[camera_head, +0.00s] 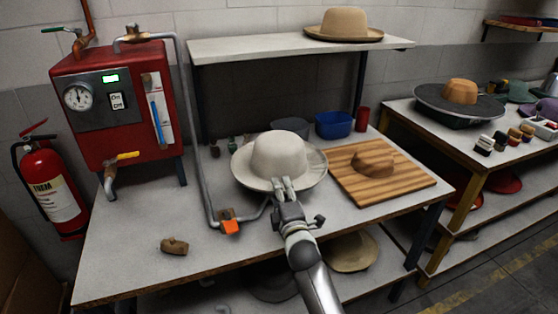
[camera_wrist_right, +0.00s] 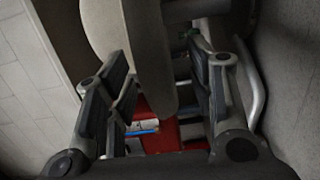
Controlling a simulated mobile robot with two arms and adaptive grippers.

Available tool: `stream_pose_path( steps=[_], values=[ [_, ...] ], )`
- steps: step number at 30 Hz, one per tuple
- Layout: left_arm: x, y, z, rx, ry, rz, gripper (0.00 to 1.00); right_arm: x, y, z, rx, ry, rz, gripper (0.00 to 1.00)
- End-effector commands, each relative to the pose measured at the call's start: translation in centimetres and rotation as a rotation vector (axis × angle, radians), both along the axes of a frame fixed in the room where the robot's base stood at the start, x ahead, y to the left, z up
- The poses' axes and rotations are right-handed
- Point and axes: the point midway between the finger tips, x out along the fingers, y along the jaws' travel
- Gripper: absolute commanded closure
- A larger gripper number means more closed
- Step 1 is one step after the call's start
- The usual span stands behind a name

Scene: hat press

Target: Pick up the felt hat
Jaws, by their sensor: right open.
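The pale felt hat (camera_head: 280,152) with a domed crown and wide brim sits on the near workbench in the head view, at the end of the steam pipe. What it rests on is mostly hidden under its brim. My right gripper (camera_head: 283,184) is at the front edge of the brim. In the right wrist view, the hat's brim (camera_wrist_right: 148,50) reaches down between the two open fingers of my right gripper (camera_wrist_right: 160,85). I cannot tell whether either finger touches it. My left gripper is not in view.
A red boiler (camera_head: 120,105) with a pipe stands left. A wooden board (camera_head: 350,192) with a brown block is right of the hat. A blue bin (camera_head: 334,125) stands behind. A tan hat (camera_head: 343,23) is on the upper shelf (camera_head: 250,46).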

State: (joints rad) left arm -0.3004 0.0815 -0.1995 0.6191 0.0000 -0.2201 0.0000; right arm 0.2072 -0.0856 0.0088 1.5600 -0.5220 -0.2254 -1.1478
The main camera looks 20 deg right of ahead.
Motion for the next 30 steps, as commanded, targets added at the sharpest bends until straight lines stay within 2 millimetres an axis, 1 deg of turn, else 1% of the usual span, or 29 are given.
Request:
stream_pose_path(
  steps=[4, 15, 16, 22, 25, 29, 30],
  values=[
    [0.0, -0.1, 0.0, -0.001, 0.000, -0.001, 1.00, 0.0, 0.0, 0.0, 0.000, 0.000, 0.000, 0.50],
    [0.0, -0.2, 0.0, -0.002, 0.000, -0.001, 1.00, 0.0, 0.0, 0.0, 0.000, 0.000, 0.000, 0.98],
    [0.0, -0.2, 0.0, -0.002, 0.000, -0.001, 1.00, 0.0, 0.0, 0.0, 0.000, 0.000, 0.000, 1.00],
    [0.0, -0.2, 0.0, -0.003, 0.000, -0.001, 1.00, 0.0, 0.0, 0.1, 0.000, -0.003, 0.000, 1.00],
    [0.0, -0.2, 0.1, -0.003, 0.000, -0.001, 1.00, 0.0, 0.0, 0.6, -0.002, -0.005, 0.000, 1.00],
    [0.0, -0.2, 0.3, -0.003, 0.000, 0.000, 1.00, 0.0, -0.1, 2.6, -0.005, -0.008, 0.000, 1.00],
    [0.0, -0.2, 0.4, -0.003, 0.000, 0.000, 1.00, 0.0, -0.1, 3.5, -0.004, -0.010, 0.000, 1.00]
  ],
)
